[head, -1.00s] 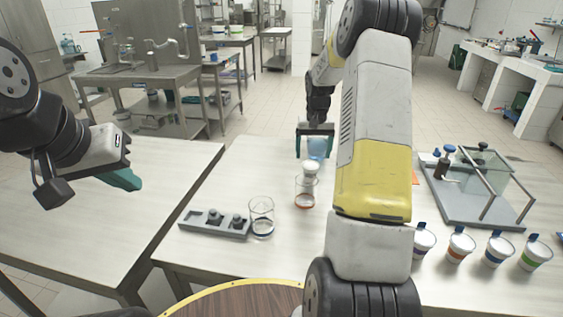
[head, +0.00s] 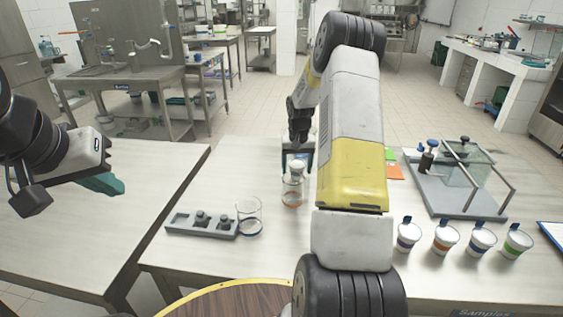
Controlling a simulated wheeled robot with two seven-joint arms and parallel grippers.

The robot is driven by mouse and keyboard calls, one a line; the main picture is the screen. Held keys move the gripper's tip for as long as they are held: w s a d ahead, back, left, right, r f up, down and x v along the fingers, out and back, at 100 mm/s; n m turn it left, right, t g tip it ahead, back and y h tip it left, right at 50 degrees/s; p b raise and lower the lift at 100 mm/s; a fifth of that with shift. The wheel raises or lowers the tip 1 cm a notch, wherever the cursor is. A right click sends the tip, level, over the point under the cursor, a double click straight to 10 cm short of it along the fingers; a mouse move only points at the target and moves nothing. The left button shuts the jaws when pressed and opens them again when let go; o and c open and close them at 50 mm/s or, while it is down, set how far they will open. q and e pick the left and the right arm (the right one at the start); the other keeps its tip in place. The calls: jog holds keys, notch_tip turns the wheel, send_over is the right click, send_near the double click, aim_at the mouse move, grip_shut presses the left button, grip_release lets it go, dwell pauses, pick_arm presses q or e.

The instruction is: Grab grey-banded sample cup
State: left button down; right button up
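No cup with a clearly grey band shows. A row of white cups with blue tabs stands at the right: a dark purple-banded cup (head: 407,236), an orange-banded cup (head: 444,239), a blue-banded cup (head: 480,239) and a green-banded cup (head: 516,243). My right gripper (head: 297,160) is low over the table's middle, just behind a small white piece (head: 297,167) at the top of an orange-banded beaker (head: 292,192). Whether it grips anything is unclear. My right arm covers part of the table. My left gripper (head: 102,185) hangs at the left, seen side-on, away from the cups.
A blue-banded glass beaker (head: 249,216) stands beside a grey holder (head: 202,224) with small dark pieces. A grey stand with glass panels (head: 452,190) is at the right. Orange and green cards (head: 394,171) lie behind my arm. The left table (head: 90,225) looks bare.

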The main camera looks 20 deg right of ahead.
jog(key=c, duration=1.2)
jog(key=shift+o, duration=0.2)
